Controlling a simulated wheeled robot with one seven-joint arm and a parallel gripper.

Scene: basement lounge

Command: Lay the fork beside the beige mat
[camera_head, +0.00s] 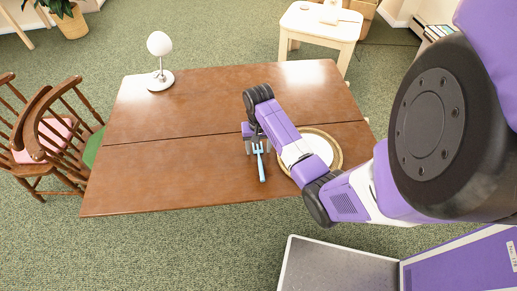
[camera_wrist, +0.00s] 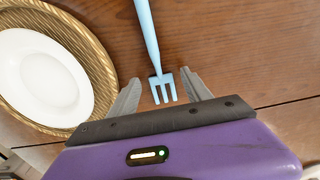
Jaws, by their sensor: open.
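A light blue fork (camera_head: 262,168) lies on the brown wooden table, left of the round beige woven mat (camera_head: 339,152). In the wrist view the fork (camera_wrist: 149,35) has its tines toward my gripper, and the mat (camera_wrist: 92,58) is to its left with a strip of bare wood between them. A white plate (camera_wrist: 40,78) sits on the mat. My gripper (camera_head: 257,149) is open, low over the table at the tine end. Its two fingers (camera_wrist: 161,80) stand on either side of the tines, with gaps on both sides. My arm hides part of the mat and plate in the head view.
The table (camera_head: 180,150) is clear to the left and has a seam across it. A white lamp (camera_head: 160,60) stands at its far left corner. Wooden chairs (camera_head: 55,135) are on the left, and a small white side table (camera_head: 320,23) is beyond the far edge.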

